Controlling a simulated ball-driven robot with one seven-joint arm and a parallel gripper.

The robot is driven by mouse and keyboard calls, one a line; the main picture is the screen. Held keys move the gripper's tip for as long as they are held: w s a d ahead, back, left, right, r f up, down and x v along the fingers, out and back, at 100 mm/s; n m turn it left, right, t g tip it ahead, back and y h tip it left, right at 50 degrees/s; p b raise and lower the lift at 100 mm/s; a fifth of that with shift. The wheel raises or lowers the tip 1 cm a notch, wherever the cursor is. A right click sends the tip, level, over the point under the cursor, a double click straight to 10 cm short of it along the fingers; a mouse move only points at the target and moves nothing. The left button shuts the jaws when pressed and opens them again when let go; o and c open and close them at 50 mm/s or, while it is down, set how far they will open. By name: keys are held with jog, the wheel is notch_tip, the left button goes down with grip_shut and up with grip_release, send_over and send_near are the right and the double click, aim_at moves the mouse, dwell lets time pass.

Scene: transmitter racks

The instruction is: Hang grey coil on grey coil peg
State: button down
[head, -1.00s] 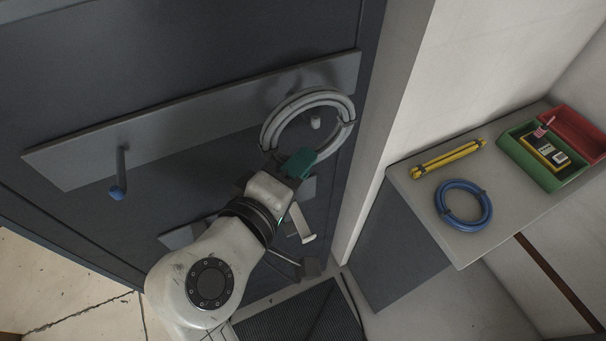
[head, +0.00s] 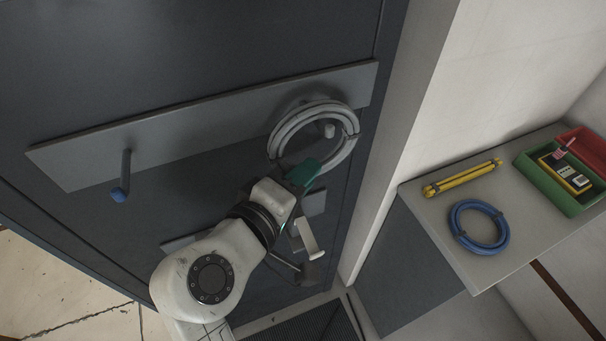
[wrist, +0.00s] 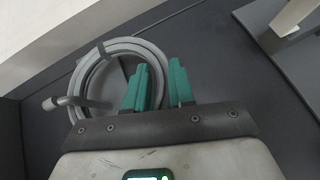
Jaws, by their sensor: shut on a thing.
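The grey coil (head: 283,136) is held upright by its lower edge in my gripper (head: 303,174), in front of the grey board. The green fingers are shut on it. The light tip of the grey coil peg (head: 329,130) shows inside the ring, below its upper rim. In the wrist view the coil (wrist: 82,72) stands left of and behind the fingers (wrist: 158,88), and the peg (wrist: 49,103) runs out from within the ring across its left side. The peg appears to pass through the ring. I cannot tell whether the coil touches it.
A blue-tipped peg (head: 120,193) sticks out at the left of the grey board (head: 215,115). The shelf (head: 425,215) at right holds a blue coil (head: 480,227), yellow rods (head: 462,178) and an open green-and-red box (head: 545,182). A pale wall edge stands close to the coil's right.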

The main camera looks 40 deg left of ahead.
jog(key=c, duration=0.9)
grip_release()
jog(key=shift+o, duration=0.2)
jog(key=b+v, duration=0.1)
jog(key=v, duration=1)
jog(key=shift+b, duration=0.3)
jog(key=shift+f, duration=0.1)
